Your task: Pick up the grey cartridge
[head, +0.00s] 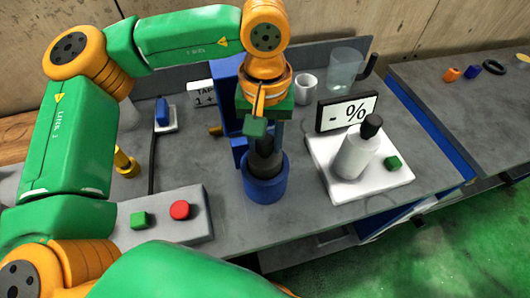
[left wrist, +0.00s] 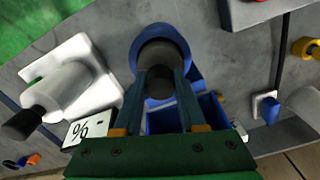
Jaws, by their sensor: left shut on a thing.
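The dark grey cartridge (head: 264,164) stands upright in a round blue holder (head: 264,188) at the middle of the grey table; its lower part is hidden inside the holder. My left gripper (head: 263,145) comes down from above and is shut on the top of the cartridge. In the left wrist view, the cartridge (left wrist: 165,50) shows between the two fingers of my left gripper (left wrist: 163,82), with the blue holder's rim (left wrist: 150,31) around it. My right gripper is not in view.
Right of the holder, a white scale (head: 330,181) carries a white bottle (head: 355,155) and a small green block. A button box (head: 190,225) is at front left. A mug (head: 307,89) and clear beaker (head: 345,68) stand behind.

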